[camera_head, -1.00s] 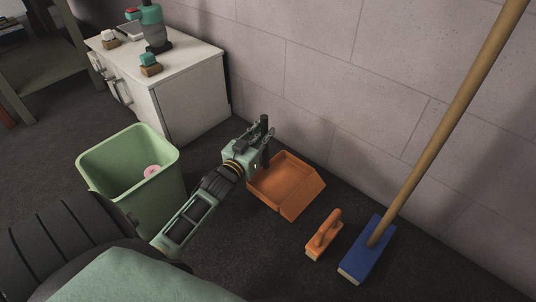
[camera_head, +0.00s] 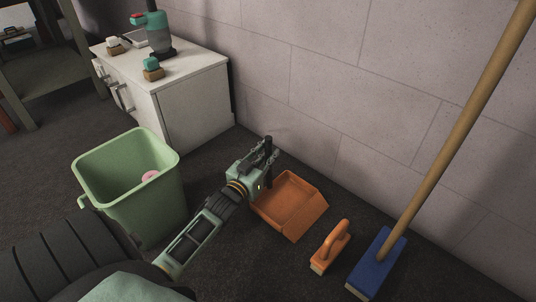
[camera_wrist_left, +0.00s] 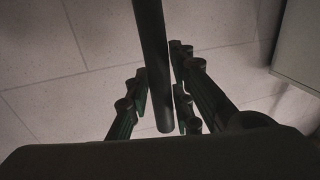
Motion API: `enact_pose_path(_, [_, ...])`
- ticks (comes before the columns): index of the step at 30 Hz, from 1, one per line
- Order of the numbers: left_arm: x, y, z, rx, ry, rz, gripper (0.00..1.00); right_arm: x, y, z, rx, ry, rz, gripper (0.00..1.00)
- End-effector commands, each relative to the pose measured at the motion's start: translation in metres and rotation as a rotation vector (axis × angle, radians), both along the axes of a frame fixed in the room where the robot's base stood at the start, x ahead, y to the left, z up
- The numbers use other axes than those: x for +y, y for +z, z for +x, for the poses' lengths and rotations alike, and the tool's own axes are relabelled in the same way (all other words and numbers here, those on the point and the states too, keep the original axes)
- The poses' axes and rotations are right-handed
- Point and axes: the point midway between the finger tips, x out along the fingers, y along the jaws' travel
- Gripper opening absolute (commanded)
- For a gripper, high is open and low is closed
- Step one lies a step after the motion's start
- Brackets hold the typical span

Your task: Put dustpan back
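The orange dustpan (camera_head: 290,206) is right of my left gripper (camera_head: 262,164) in the head view, near the wall, with its open tray facing up. Its dark upright handle (camera_head: 268,150) runs between the gripper's fingers. In the left wrist view the dark handle (camera_wrist_left: 154,65) passes between the left gripper's fingers (camera_wrist_left: 160,97), which are close against it on both sides. I cannot tell whether the dustpan's underside touches the floor. My right gripper is not in view.
An orange hand brush (camera_head: 331,246) and a blue broom head (camera_head: 376,264) with a long wooden handle stand right of the dustpan. A green bin (camera_head: 140,205) holding a pink item is at left. A white cabinet (camera_head: 190,105) stands behind. Dark floor lies between.

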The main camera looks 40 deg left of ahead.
Motion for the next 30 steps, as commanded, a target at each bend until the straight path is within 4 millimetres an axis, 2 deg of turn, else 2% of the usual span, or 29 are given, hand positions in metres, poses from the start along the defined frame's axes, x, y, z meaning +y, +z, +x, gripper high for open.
enact_pose_path(1, [0.000,0.000,0.000,0.000,0.000,0.000,0.28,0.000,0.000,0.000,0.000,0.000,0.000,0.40])
enact_pose_path(4, [0.000,0.000,0.000,0.000,0.000,0.000,0.36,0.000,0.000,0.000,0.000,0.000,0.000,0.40])
enact_pose_path(16, [-0.001,0.003,-0.005,0.004,0.001,-0.001,0.36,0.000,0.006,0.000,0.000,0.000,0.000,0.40])
enact_pose_path(20, [-0.004,0.006,-0.024,0.006,0.000,-0.003,0.36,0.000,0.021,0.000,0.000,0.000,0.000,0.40])
enact_pose_path(30, [-0.013,0.006,-0.095,0.005,0.001,-0.003,0.36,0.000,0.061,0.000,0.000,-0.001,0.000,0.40])
